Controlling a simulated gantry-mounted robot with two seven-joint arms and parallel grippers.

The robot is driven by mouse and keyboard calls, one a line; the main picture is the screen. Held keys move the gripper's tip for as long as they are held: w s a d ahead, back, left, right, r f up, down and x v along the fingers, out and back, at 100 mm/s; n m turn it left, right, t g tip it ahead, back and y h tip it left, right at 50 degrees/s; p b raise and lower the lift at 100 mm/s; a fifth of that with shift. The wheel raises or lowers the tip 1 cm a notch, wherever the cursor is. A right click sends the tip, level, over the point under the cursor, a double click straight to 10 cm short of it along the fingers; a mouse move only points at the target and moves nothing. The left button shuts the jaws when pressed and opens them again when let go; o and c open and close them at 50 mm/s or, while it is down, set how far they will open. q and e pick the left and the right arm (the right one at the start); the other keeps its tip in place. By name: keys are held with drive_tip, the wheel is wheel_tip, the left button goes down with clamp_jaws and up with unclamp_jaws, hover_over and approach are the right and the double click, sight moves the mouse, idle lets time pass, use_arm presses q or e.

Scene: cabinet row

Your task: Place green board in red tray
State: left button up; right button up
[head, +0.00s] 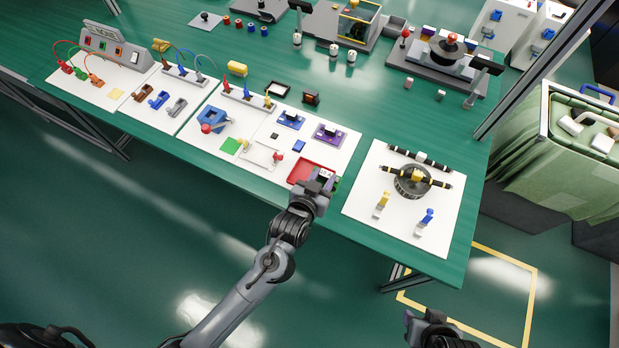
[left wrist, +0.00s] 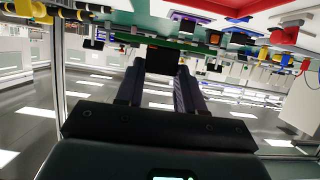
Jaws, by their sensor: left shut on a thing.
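My left gripper (head: 322,180) is at the front edge of the table, over the right side of the red tray (head: 298,171). It is shut on the green board, which shows as a thin green edge (left wrist: 192,46) across the fingertips in the left wrist view. A black block on the board sits between the fingers (left wrist: 160,75). In the head view the gripper hides most of the board. The red tray also shows at the top of the left wrist view (left wrist: 208,9). My right gripper (head: 425,322) is low at the bottom, away from the table; its jaws are unclear.
A blue board (head: 291,119) and a purple board (head: 329,136) lie behind the tray. A round grey fixture with black-and-yellow rods (head: 412,184) stands on the mat to the right.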

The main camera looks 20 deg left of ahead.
use_arm(q)
drive_tip(key=a+f, duration=0.1)
drive_tip(key=w+a+f, duration=0.1)
drive_tip(key=w+a, duration=0.1)
drive_tip(key=a, duration=0.1)
drive_tip(key=shift+w+a+f+b, duration=0.1)
drive_tip(key=shift+w+f+b, duration=0.15)
drive_tip(key=shift+f+b, duration=0.15)
drive_tip(key=shift+w+a+f, duration=0.35)
drive_tip(key=shift+a+f, duration=0.1)
drive_tip(key=shift+a, duration=0.05)
wheel_tip(320, 180, down, 3)
drive_tip(key=shift+f+b, duration=0.2)
drive_tip(key=shift+b, duration=0.45)
drive_tip(key=shift+f, duration=0.25)
drive_tip(key=o, duration=1.1)
drive_tip(key=shift+f, duration=0.1)
drive_tip(key=shift+c, duration=0.2)
